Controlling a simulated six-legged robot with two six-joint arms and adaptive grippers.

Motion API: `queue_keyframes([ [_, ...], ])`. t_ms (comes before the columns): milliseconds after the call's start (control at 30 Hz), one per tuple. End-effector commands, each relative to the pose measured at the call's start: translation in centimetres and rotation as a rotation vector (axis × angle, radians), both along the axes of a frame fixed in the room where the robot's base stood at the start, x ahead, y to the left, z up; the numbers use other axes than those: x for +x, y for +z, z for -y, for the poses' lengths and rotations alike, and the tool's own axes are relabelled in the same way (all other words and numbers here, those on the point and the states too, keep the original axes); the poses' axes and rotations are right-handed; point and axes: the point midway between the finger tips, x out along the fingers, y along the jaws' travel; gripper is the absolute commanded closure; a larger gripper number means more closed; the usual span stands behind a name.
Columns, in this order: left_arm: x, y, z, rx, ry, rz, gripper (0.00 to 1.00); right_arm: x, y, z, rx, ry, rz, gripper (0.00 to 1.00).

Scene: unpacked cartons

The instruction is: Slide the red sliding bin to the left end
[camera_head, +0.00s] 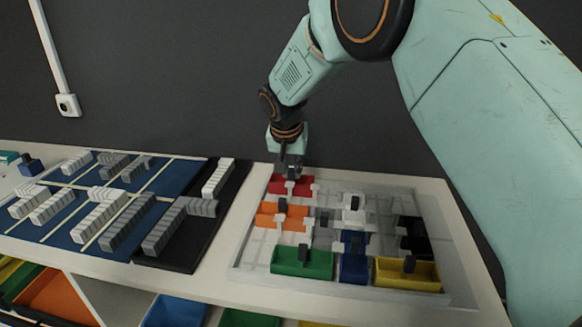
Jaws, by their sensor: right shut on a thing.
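The red sliding bin (301,187) is at the back left corner of the grey sliding tray (243,254) on the table. My right gripper (290,168) reaches down from above and is shut on the red bin, at its dark handle. The fingers partly hide the handle. My left gripper is not in view.
An orange bin (268,220) stands just in front of the red one. Green (300,263), blue (354,268) and yellow (390,276) bins line the front. White (353,215) and black (412,241) bins are to the right. A blue mat (60,222) with grey blocks lies left.

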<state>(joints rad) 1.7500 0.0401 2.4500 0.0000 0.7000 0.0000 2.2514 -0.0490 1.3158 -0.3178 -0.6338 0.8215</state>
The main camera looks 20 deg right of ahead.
Motion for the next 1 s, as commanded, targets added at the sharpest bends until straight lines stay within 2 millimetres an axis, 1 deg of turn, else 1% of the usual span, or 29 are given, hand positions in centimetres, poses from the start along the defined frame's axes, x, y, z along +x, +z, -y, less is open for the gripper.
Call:
queue_keyframes([
  [33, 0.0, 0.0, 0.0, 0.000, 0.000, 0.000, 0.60, 0.4, 0.3, -0.2, 0.004, 0.001, 0.015, 1.00],
  [133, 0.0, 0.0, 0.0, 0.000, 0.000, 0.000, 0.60, 0.4, 0.3, -0.2, 0.004, 0.001, 0.015, 1.00],
  [167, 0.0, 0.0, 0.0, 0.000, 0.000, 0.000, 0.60, 0.4, 0.3, -0.2, 0.004, 0.001, 0.015, 0.84],
  [400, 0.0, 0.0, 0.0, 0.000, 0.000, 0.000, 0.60, 0.3, 0.2, -0.2, 0.003, 0.001, 0.011, 0.64],
  [433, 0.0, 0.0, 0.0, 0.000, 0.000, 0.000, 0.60, 0.3, 0.2, -0.3, 0.003, 0.001, 0.010, 0.62],
  [667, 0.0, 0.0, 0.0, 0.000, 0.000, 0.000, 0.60, 0.3, 0.1, -0.3, 0.002, 0.001, 0.007, 0.62],
  [767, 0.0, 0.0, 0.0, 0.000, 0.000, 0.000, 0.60, 0.2, 0.4, -0.4, 0.002, 0.001, 0.007, 0.62],
  [867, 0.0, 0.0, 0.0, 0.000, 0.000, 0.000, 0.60, -0.1, 1.5, -0.6, 0.003, 0.001, 0.010, 0.62],
  [967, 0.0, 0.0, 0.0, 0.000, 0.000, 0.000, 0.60, -0.7, 3.1, -0.9, 0.001, 0.002, 0.010, 0.62],
  [1000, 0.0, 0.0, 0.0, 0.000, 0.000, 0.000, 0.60, -0.9, 4.0, -1.1, 0.000, 0.002, 0.011, 0.62],
])
